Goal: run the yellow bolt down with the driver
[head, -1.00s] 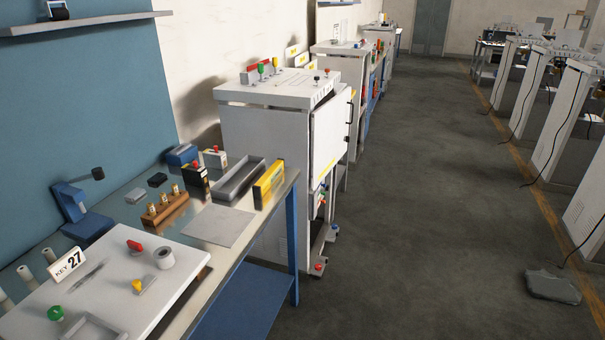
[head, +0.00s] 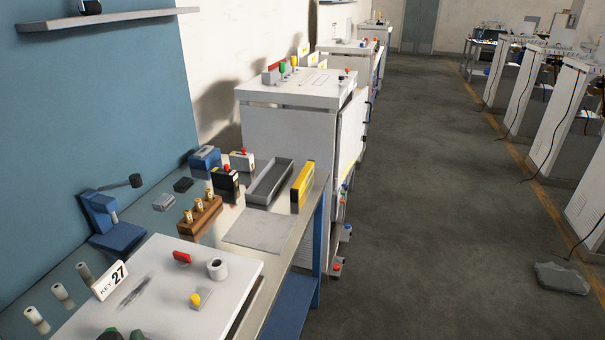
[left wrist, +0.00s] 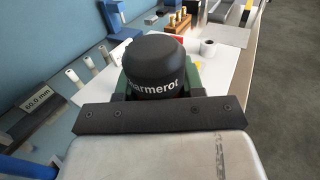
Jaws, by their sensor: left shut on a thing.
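The yellow bolt (head: 195,299) stands on the white board (head: 228,268) at the near left in the head view, by a small grey piece. A sliver of yellow shows right of the driver in the left wrist view (left wrist: 198,65). My left gripper (left wrist: 154,98) is shut on the driver (left wrist: 153,65), whose black rounded cap with white lettering faces the wrist camera. The cap hides the driver's tip and most of the board beyond. In the head view only a dark piece shows at the bottom edge, perhaps the driver or gripper. My right gripper is not in view.
The board also bears a red piece (head: 182,257), a grey-white ring (head: 217,269), a green knob (head: 108,335) and a KEY 27 sign (head: 111,281). Beyond are a wooden block with brass pieces (head: 199,217) and a grey tray (head: 271,182). A bare grey sheet (head: 258,230) lies right of the block.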

